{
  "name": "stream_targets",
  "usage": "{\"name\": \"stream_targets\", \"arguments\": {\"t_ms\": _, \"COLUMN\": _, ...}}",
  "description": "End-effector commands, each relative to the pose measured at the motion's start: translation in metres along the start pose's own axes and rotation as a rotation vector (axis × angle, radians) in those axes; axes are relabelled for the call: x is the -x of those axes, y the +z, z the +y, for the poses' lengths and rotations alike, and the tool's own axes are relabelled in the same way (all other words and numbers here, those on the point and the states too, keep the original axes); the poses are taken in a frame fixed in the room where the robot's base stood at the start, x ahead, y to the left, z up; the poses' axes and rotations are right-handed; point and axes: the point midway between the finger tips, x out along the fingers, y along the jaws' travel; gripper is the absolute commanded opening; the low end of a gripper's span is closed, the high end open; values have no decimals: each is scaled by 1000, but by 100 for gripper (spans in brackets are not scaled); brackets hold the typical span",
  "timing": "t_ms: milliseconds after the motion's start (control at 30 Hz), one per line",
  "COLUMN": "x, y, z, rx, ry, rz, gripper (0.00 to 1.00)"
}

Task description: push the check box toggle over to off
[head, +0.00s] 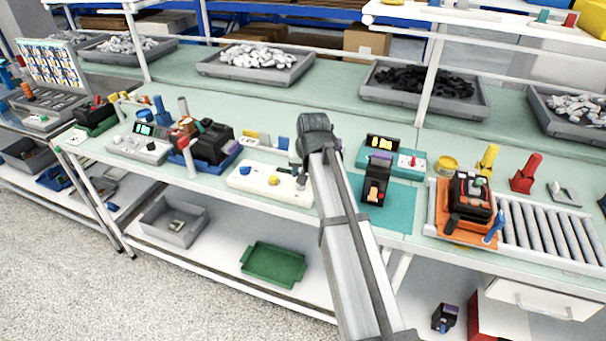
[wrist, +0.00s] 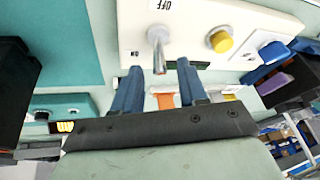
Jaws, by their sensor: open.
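The white check box (head: 258,186) stands on the bench in the head view, just left of my arm. In the wrist view its panel (wrist: 200,20) fills the top, with a metal toggle (wrist: 158,48) between the printed OFF and ON. The toggle's tip points down the picture, to the ON side. My gripper (wrist: 159,66) is open, its two blue fingers apart, one either side of the toggle's tip in the picture. I cannot tell whether either finger touches it. In the head view my arm largely hides the gripper.
A yellow button (wrist: 220,41) sits on the panel beside the toggle. A teal mat (head: 400,194) with a black device (head: 376,180) is right of my arm. A blue tray with a black unit (head: 212,142) stands to the left. Grey bins (head: 255,68) line the back.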

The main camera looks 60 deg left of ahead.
Motion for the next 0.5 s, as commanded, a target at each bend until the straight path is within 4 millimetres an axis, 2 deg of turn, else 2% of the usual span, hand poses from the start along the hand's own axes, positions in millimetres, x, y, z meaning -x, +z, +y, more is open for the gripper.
{"name": "stream_targets", "arguments": {"t_ms": 200, "x": -21, "y": 0, "z": 0, "rx": 0, "ry": 0, "rz": -1, "gripper": 42}}
{"name": "stream_targets", "arguments": {"t_ms": 500, "x": -26, "y": 0, "z": 0, "rx": 0, "ry": 0, "rz": 1, "gripper": 42}}
